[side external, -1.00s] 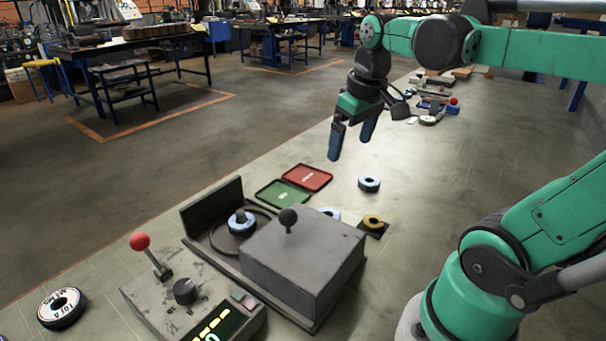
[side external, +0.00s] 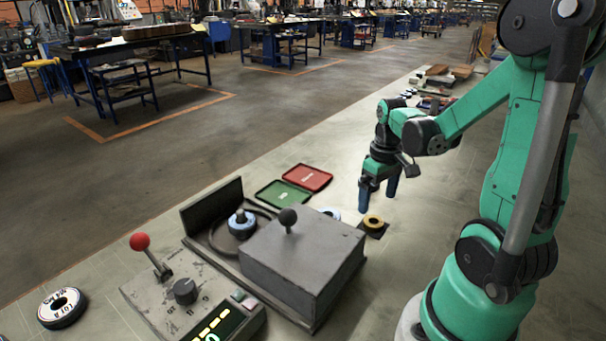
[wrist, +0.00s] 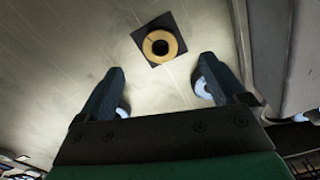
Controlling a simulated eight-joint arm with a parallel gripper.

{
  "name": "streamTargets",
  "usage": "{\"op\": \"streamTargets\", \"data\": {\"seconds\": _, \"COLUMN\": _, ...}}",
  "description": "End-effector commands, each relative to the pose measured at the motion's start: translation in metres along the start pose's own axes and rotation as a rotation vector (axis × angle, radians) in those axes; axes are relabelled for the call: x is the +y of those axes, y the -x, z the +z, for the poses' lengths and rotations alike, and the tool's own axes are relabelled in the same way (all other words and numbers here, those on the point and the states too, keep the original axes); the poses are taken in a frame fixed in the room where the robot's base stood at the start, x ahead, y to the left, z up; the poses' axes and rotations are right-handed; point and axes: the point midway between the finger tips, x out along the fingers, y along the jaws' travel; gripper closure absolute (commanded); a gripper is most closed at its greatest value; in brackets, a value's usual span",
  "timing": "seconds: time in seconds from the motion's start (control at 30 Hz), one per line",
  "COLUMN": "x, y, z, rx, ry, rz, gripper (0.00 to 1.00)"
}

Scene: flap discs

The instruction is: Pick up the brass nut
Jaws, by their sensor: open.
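The brass nut (side external: 373,221) is a yellow ring lying flat on a dark square pad (side external: 384,233) to the right of the grey box. In the wrist view the nut (wrist: 151,45) shows whole on its pad, ahead of my fingertips and roughly centred between them. My gripper (side external: 377,201) points down with its two blue fingers spread, above and just behind the nut in the side view. Nothing is between the fingers. The wrist view shows my gripper (wrist: 162,65) apart from the nut.
A grey box (side external: 303,257) with a black-knobbed lever stands left of the nut. A pale blue disc (side external: 332,213) is partly hidden behind it. Red (side external: 307,178) and green (side external: 283,196) trays lie further back. A control panel (side external: 185,297) is front left. Bench right of the pad is clear.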

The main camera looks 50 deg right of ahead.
Motion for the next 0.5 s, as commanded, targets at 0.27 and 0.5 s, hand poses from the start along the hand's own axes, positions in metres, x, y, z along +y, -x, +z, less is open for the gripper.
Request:
{"op": "streamTargets", "data": {"seconds": 0.27, "x": 0.000, "y": -0.027, "z": 0.000, "rx": 0.000, "ry": 0.000, "rz": 0.000, "gripper": 0.08}}
{"op": "streamTargets", "data": {"seconds": 0.5, "x": 0.000, "y": -0.048, "z": 0.000, "rx": 0.000, "ry": 0.000, "rz": 0.000, "gripper": 0.08}}
